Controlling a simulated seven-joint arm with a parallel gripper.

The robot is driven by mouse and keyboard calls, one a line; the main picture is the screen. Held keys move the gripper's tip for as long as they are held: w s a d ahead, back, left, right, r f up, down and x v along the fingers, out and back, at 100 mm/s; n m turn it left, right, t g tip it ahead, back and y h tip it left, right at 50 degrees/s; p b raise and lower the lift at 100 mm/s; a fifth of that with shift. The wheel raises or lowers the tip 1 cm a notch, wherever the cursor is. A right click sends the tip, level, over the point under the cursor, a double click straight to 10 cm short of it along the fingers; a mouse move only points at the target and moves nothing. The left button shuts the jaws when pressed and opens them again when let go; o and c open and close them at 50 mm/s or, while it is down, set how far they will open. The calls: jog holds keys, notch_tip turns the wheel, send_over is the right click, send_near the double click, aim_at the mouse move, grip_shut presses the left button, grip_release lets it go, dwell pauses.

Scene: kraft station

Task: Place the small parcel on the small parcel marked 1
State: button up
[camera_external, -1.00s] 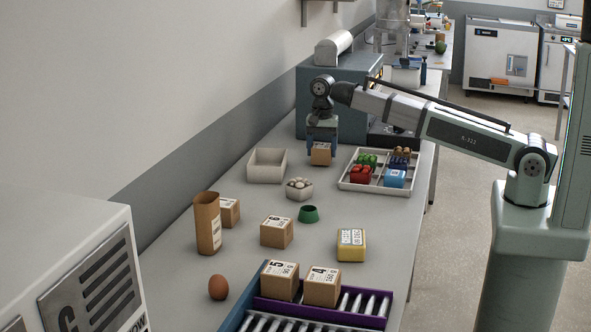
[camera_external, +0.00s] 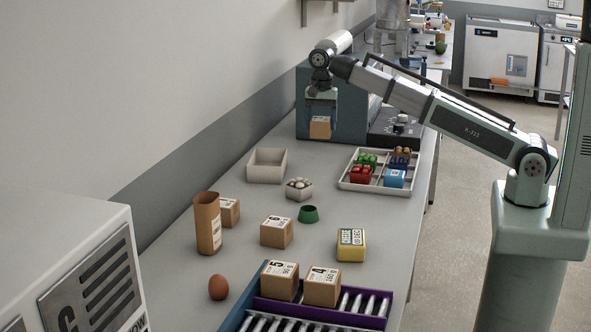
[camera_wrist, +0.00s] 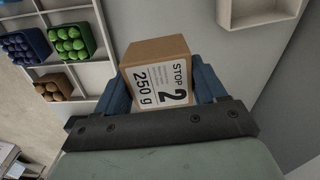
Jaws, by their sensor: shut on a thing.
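My gripper (camera_external: 321,115) is shut on a small brown parcel (camera_external: 320,129) and holds it up in the air near the blue-grey machine at the back. In the wrist view the parcel (camera_wrist: 160,78) sits between the blue fingers, its label reading STOP 2, 250 g. Two small parcels stand on the table: one (camera_external: 277,232) in the middle, and one (camera_external: 230,212) partly hidden behind a cardboard tube. I cannot clearly read a 1 on either. Parcels labelled 5 (camera_external: 281,281) and 4 (camera_external: 322,287) stand side by side at the roller rack.
A roller rack (camera_external: 375,321) is at the front. An egg (camera_external: 218,287), cardboard tube (camera_external: 207,222), yellow block (camera_external: 351,245), green ring (camera_external: 309,214), small box of eggs (camera_external: 299,189), empty tray (camera_external: 267,165) and divided tray (camera_external: 344,184) occupy the table. The blue-grey machine (camera_external: 350,100) stands behind.

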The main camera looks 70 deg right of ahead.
jog(key=w+a+n, duration=0.1)
jog(key=a+n, duration=0.2)
jog(key=a, duration=1.2)
notch_tip(320, 180, up, 6)
send_over(224, 203)
jog(key=m, duration=0.4)
jog(key=shift+f, duration=5.05)
jog(key=o, duration=1.2)
jog(key=shift+f, duration=0.15)
jog(key=shift+o, duration=0.2)
